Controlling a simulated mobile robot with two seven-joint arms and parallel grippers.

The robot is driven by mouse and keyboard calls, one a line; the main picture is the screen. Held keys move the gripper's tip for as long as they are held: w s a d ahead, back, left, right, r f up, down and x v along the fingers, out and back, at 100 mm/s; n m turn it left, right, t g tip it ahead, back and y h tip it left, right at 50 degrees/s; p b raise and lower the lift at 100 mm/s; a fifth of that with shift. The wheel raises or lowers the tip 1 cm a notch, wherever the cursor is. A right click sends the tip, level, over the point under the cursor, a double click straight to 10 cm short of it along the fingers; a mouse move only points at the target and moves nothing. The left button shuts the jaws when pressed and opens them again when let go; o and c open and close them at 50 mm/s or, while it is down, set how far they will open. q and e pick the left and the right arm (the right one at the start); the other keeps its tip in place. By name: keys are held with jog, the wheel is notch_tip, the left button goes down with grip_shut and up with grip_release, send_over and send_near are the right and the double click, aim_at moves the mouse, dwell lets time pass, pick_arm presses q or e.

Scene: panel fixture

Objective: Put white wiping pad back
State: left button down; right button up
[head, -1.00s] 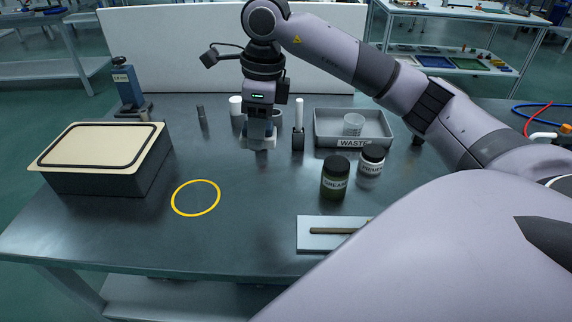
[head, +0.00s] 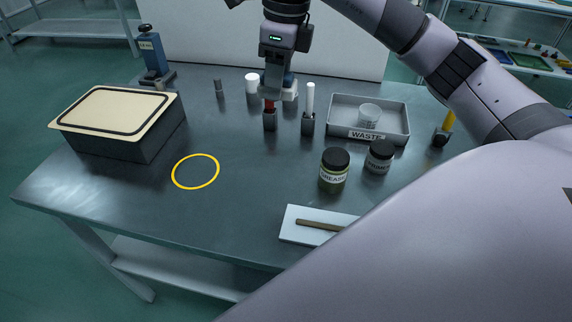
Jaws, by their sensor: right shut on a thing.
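My right gripper (head: 277,94) reaches down over the back middle of the table. It is shut on a small pale block, the white wiping pad (head: 290,92) as far as I can tell; the fingers hide part of it. It appears behind a dark holder (head: 270,121) with a red piece in it. I cannot tell whether the pad touches the table. My left gripper is not in view.
A white jar (head: 252,84) stands left of the gripper. A holder with a white stick (head: 309,102) and a grey WASTE tray (head: 370,128) are right. Two dark-lidded jars (head: 334,171) stand in front. A lidded box (head: 118,132) is left; the table around the yellow ring (head: 196,171) is clear.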

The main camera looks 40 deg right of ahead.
aim_at(279, 168)
jog(key=shift+d, duration=0.15)
notch_tip(279, 168, down, 20)
jog(key=shift+r, duration=0.15)
dwell(0.4)
jog(key=shift+f, duration=0.2)
jog(key=o, duration=0.9)
jog(key=shift+r, duration=0.1)
